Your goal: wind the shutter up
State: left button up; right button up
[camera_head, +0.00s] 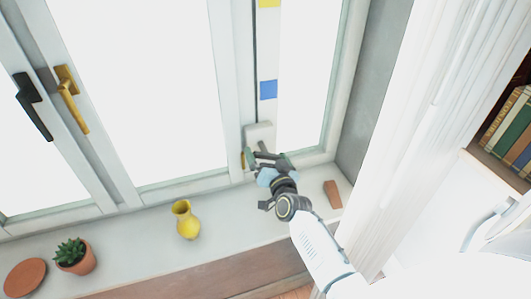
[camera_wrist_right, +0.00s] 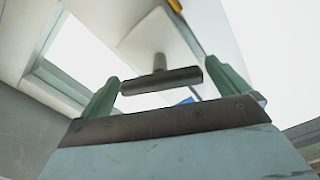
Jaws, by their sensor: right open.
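A white winder plate (camera_head: 258,132) sits low on the window's middle post, below a strip with a yellow patch (camera_head: 269,3) and a blue patch (camera_head: 268,90). In the right wrist view, a dark crossbar handle (camera_wrist_right: 150,83) on a short grey stem stands out from the white plate (camera_wrist_right: 157,40). My right gripper (camera_head: 267,158) is at the winder, just above the sill. Its green fingers are apart, with the crossbar showing between them; I cannot tell whether they touch it. My left gripper is not in view.
The sill (camera_head: 130,235) holds a yellow vase (camera_head: 186,220), a potted succulent (camera_head: 75,257), a terracotta disc (camera_head: 25,278) and a small terracotta piece (camera_head: 333,194) near my right arm. Black (camera_head: 33,105) and gold (camera_head: 71,98) window handles are at left. A white curtain (camera_head: 430,110) hangs at right.

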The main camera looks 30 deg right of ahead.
jog(key=shift+x, duration=1.05)
jog(key=c, duration=0.9)
jog(key=shift+o, duration=0.2)
jog(key=shift+m, duration=0.4)
